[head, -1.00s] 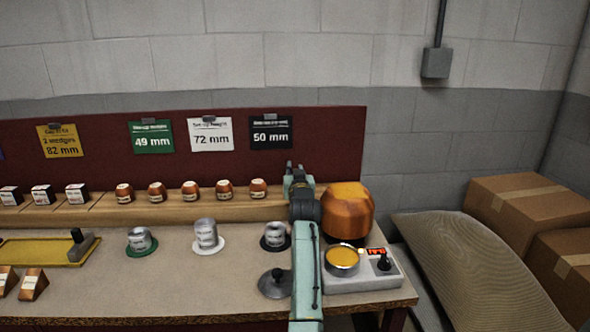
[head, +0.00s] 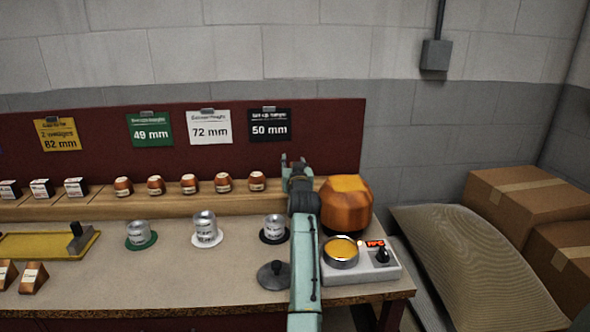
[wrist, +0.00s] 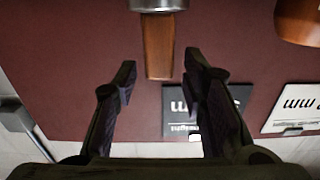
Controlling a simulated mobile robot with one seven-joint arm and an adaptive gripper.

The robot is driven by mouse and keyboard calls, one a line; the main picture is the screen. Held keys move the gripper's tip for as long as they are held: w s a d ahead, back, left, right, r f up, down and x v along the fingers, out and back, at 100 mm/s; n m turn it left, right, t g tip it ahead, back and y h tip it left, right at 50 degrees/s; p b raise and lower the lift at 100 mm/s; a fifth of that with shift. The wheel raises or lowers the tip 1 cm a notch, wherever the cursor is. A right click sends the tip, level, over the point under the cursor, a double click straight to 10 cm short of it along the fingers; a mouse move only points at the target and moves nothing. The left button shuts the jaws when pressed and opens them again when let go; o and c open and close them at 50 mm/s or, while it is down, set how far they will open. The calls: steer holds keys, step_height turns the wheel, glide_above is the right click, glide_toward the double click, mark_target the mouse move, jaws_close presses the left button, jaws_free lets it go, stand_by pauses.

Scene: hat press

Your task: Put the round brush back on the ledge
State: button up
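My gripper (head: 297,162) is at the wooden ledge (head: 150,207), towards its right end, with its fingers pointing at the maroon backboard. In the wrist view my gripper (wrist: 163,82) is open, its two dark fingers wide apart. A flat wooden handle with a metal collar (wrist: 158,45) shows upside down at the top, on the line between the fingers and just beyond them, touching neither. It looks like the round brush; its head is out of the frame. In the head view I cannot make it out; my arm may hide it.
Several small brown pots (head: 224,182) stand along the ledge, the rightmost left of my gripper. A large orange-brown block (head: 346,207) stands close on the right, behind a grey control box (head: 362,268). Metal cylinders (head: 205,224) stand on coloured discs on the bench.

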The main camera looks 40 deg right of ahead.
steer(key=b+v, duration=0.3)
steer(key=v, duration=0.9)
steer(key=shift+s, duration=0.1)
